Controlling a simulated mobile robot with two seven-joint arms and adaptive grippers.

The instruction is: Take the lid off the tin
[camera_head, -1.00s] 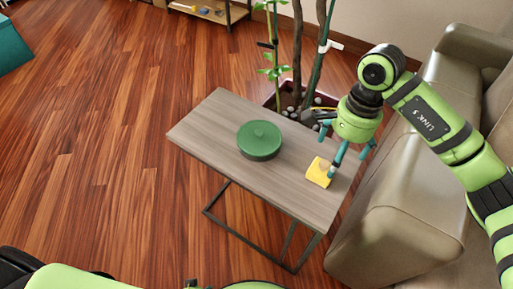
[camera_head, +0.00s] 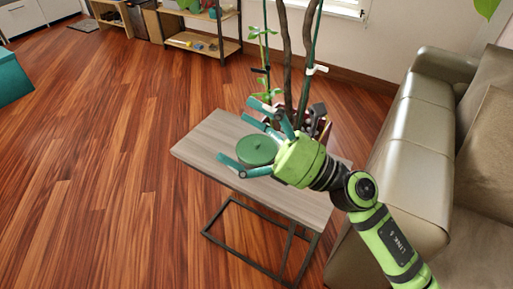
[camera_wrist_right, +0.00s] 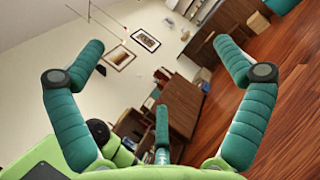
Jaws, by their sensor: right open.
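The round green tin (camera_head: 262,163) stands on the small wooden table, with its green lid (camera_head: 256,148) on top. My right gripper (camera_head: 236,129) is open, with its teal fingers spread and pointing left. In the head view its fingers show around the tin's outline, and the palm covers the tin's right edge. I cannot tell whether any finger touches it. In the right wrist view the open fingers (camera_wrist_right: 160,43) have nothing between them, and no tin shows there. My left gripper is not in view.
The wooden table (camera_head: 205,140) has bare room at its left end. A potted plant (camera_head: 290,60) stands behind it, and a beige sofa (camera_head: 400,150) is close on the right. A shelf (camera_head: 205,45) stands far back. The floor left of the table is clear.

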